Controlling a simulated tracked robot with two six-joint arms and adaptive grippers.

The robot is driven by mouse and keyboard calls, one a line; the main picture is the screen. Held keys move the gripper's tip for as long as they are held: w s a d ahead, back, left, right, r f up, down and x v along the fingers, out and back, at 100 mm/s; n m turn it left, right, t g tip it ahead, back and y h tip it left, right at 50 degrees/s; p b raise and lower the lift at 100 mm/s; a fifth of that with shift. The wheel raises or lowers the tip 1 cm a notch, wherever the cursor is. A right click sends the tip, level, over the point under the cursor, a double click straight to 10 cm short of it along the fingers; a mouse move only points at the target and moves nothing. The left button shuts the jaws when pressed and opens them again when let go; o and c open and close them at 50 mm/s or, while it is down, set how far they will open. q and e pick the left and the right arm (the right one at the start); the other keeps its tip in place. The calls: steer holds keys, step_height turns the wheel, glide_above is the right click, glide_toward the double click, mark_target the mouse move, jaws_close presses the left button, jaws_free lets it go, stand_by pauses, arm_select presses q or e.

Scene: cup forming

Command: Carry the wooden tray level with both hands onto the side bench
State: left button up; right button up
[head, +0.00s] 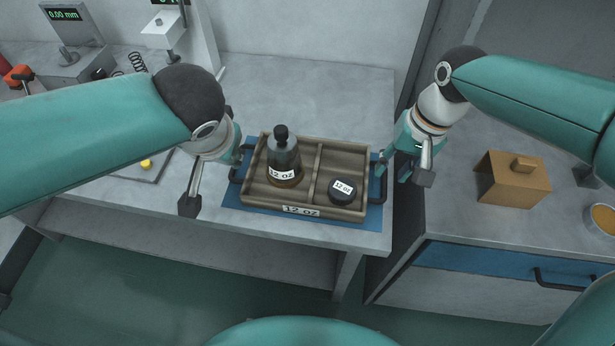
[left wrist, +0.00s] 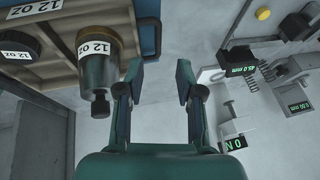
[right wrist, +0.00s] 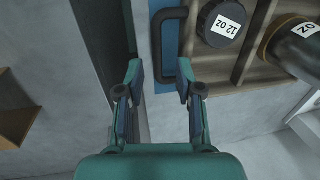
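The wooden tray (head: 318,164) lies on a blue mat (head: 232,216) near the front edge of the table. It has two compartments and a black handle at each end. A dark bottle labelled 12 OZ (head: 284,160) stands in the left compartment. A round black piece labelled 12 OZ (head: 343,191) sits in the right one. My left gripper (head: 215,182) is open beside the left handle (head: 238,164). My right gripper (head: 402,172) is open beside the right handle (head: 378,185); in the right wrist view that handle (right wrist: 157,45) is near a fingertip, not between the fingers.
The side bench (head: 450,210) stands to the right across a narrow gap. A brown box (head: 512,180) and a round container (head: 603,217) stand on it, with bare surface at its left. Gauges (head: 72,50) stand at the back left of the table.

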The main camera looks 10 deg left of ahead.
step_height(320, 180, up, 7)
steer(key=d, duration=0.1)
steer(key=shift+d+r, duration=0.15)
steer(key=shift+r, duration=0.05)
stand_by(0.4)
